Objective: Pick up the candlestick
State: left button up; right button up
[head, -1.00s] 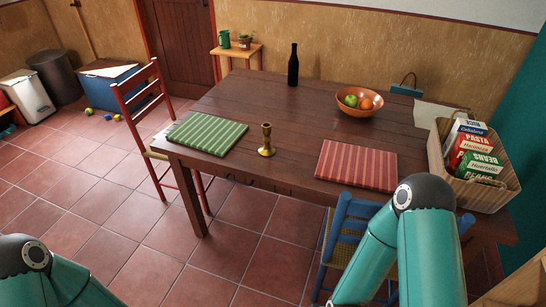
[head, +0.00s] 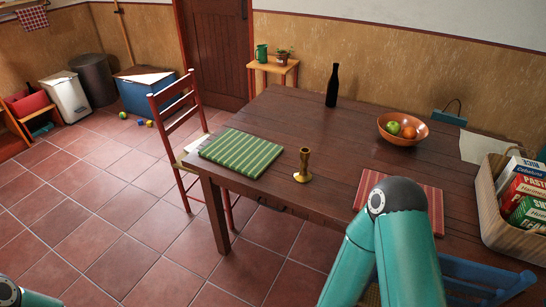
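The brass candlestick (head: 304,164) stands upright on the dark wooden table (head: 300,120). It is near the front edge, between a green striped placemat and a red striped placemat. My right arm comes up from the bottom of the head view, to the right of the candlestick. My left arm shows only a small part in the bottom left corner. Neither gripper is in view.
The green placemat (head: 241,153) and the red placemat (head: 409,196), partly behind my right arm, lie flat. A dark bottle (head: 333,87) and fruit bowl (head: 402,129) stand farther back. A basket of boxes (head: 500,215) is at right. A red chair (head: 174,128) stands at left, a blue chair (head: 480,277) in front.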

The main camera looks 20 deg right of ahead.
aim_at(302, 176)
jog(key=i, duration=1.15)
jog(key=z, duration=0.4)
